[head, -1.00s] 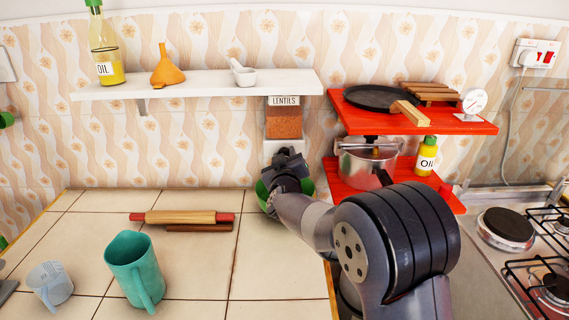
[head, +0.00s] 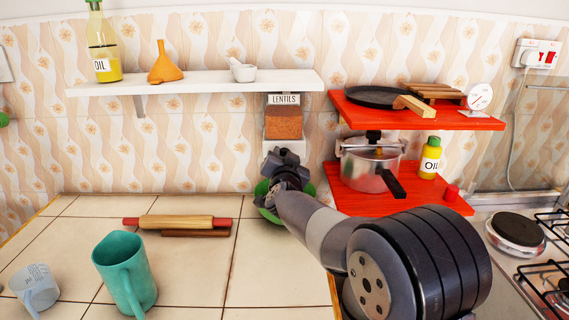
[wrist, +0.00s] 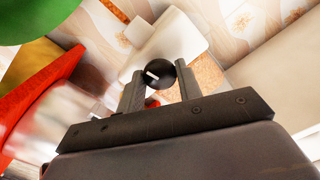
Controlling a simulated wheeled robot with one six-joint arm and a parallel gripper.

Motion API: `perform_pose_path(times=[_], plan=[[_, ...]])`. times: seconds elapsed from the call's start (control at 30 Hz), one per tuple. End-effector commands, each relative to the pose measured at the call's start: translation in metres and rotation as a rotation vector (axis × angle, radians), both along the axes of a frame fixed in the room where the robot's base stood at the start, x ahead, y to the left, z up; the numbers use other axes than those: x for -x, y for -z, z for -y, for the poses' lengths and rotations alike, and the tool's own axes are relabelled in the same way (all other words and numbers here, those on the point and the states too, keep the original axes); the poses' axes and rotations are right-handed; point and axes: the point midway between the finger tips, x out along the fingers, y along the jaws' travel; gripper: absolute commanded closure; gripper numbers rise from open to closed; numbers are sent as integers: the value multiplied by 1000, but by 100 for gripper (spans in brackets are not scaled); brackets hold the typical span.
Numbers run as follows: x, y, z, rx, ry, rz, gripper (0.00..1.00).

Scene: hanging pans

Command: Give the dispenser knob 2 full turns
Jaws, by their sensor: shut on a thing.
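The lentils dispenser (head: 284,119) is mounted on the wall under the white shelf, with orange lentils behind its clear front. Its white lower part (wrist: 172,38) shows in the wrist view. The round black knob (wrist: 160,74) has a white mark on its face and sits between my gripper's two fingers (wrist: 160,90), which are shut on it. In the head view my gripper (head: 286,160) is just below the lentils window, and my wrist hides the knob there. A green bowl (head: 264,197) stands below, partly hidden by my arm; green also fills the wrist view's upper left corner.
The white shelf (head: 200,83) above holds an oil bottle, a funnel and a mortar. Red shelves (head: 440,119) with a pan and a pot (head: 368,166) stand close on the right. A rolling pin (head: 178,222) and a teal jug (head: 126,275) are on the counter.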

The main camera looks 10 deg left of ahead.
Motion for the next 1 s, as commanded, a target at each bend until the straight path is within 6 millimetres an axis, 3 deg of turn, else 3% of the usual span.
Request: perform_pose_path(times=[1.0], plan=[[0, 3, 0, -917, 0, -238, 89]])
